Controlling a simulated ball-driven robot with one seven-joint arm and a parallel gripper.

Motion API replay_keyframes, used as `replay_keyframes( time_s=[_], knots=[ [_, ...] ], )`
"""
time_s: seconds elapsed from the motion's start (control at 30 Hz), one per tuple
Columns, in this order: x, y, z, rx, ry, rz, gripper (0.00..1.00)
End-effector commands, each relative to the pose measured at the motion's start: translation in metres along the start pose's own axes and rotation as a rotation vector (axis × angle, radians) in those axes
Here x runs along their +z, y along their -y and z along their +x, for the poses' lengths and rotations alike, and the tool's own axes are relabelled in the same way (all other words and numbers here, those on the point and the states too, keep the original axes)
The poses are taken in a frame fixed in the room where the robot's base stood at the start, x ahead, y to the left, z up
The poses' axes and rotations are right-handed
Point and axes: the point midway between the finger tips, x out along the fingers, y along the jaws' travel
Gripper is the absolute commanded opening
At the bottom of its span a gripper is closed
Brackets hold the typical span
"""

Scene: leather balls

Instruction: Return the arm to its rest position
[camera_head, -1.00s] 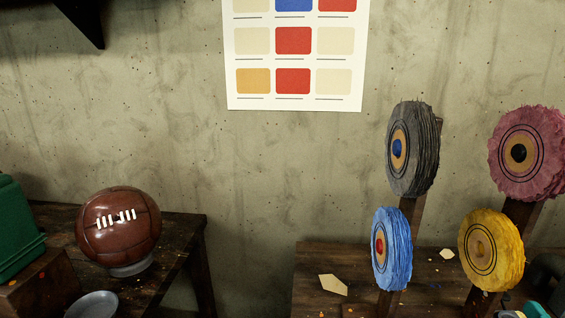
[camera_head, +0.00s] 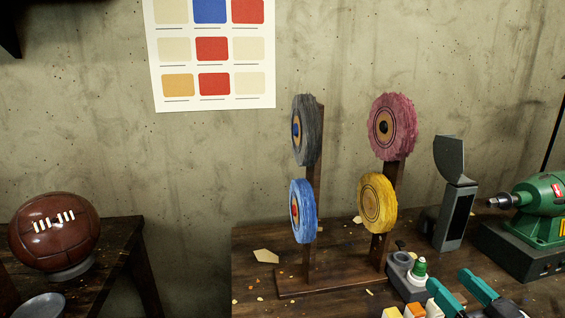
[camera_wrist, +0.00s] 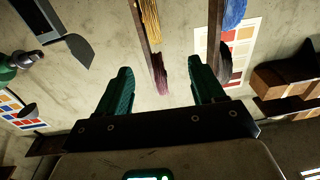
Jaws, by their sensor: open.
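My gripper (camera_head: 448,279) shows at the lower right of the head view, its two teal fingers spread apart over the right bench. In the wrist view my gripper (camera_wrist: 162,80) is also open, with nothing between the fingers. That view is upside down, with the wheel rack beyond the fingertips. My arm behind the gripper is mostly outside the head view. A brown leather ball (camera_head: 54,232) with white lacing sits on a small round stand on the left table, well away from my gripper.
A wooden rack holds grey (camera_head: 306,130), pink (camera_head: 392,127), blue (camera_head: 302,211) and yellow (camera_head: 377,203) wheels on the right bench (camera_head: 255,285). A green machine (camera_head: 535,200) stands at right. A gap separates the tables.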

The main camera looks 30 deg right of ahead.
Motion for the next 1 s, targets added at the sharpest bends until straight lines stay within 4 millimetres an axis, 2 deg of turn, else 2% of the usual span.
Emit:
replay_keyframes(
  time_s=[0.27,0.47,0.57,0.67,0.7,0.8,0.9,1.0],
  knots=[
    [0.046,0.029,0.002,-0.069,0.17,0.021,0.68],
    [0.098,0.061,-0.005,-0.139,0.378,0.035,0.68],
    [0.134,0.082,-0.018,-0.179,0.529,0.037,0.68],
    [0.179,0.107,-0.043,-0.22,0.738,0.03,0.68],
    [0.199,0.117,-0.058,-0.233,0.839,0.02,0.68],
    [0.24,0.135,-0.102,-0.242,1.09,-0.02,0.68],
    [0.266,0.141,-0.145,-0.221,1.299,-0.072,0.68],
    [0.279,0.141,-0.177,-0.185,1.443,-0.121,0.68]
  ],
)
